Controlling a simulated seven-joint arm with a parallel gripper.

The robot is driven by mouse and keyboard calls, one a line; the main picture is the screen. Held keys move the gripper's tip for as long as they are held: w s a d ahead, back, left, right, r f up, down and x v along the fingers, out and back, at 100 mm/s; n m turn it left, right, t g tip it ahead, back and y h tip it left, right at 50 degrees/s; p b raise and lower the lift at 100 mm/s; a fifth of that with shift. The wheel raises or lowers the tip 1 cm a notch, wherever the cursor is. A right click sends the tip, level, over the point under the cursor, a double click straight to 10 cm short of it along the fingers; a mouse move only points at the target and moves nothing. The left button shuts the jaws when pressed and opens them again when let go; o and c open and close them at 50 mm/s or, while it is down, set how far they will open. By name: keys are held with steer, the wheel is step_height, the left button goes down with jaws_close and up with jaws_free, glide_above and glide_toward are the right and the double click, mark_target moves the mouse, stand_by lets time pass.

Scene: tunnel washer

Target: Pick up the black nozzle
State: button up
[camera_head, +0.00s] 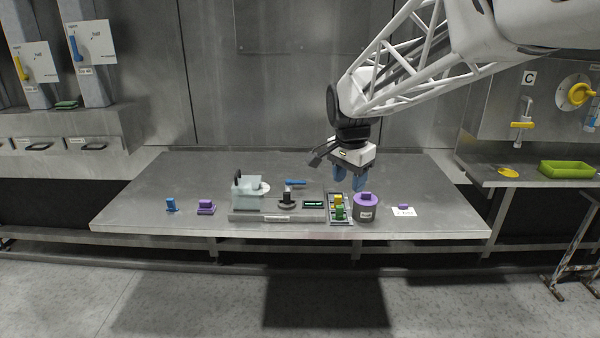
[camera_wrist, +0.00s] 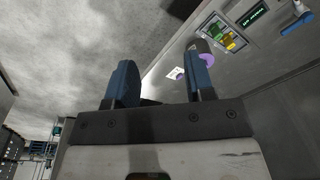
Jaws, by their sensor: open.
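A small dark upright piece (camera_head: 287,192) stands on a round dark disc (camera_head: 287,204) on the low grey platform; it is the likeliest black nozzle, but it is too small to be sure. My gripper (camera_head: 350,178) hangs above the right part of the steel table, to the right of that piece and apart from it. Its two blue fingers are spread with nothing between them. They also show in the wrist view (camera_wrist: 162,80), where I cannot make out the dark piece.
The steel table (camera_head: 430,190) holds a pale teal box (camera_head: 248,194), a tray of yellow and green blocks (camera_head: 341,222), a grey canister with a purple top (camera_head: 366,212), a white card (camera_head: 404,212), and blue (camera_head: 171,205) and purple (camera_head: 206,206) pieces. The back is mostly clear.

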steer(key=w+a+f+m, duration=0.2)
steer(key=w+a, duration=0.2)
steer(key=w, duration=0.3)
steer(key=w+a+f+m, duration=0.2)
steer(key=w+a+f, duration=0.1)
steer(key=w, duration=0.4)
steer(key=m+g+h, duration=0.1)
steer(key=m, duration=0.4)
glide_above(287, 192)
steer(key=f, duration=0.8)
steer(key=shift+s+a+f, duration=0.2)
steer(key=shift+a+f, duration=0.1)
steer(key=shift+a, duration=0.05)
steer(key=shift+f, duration=0.15)
steer(key=shift+d+f, duration=0.1)
steer(key=shift+f, duration=1.1)
steer(key=shift+f, duration=0.1)
steer(key=shift+w+d+f, duration=0.1)
steer(key=shift+f, duration=1.15)
steer(key=shift+d+f, duration=0.1)
steer(key=shift+f, duration=1.15)
steer(key=shift+c, duration=0.3)
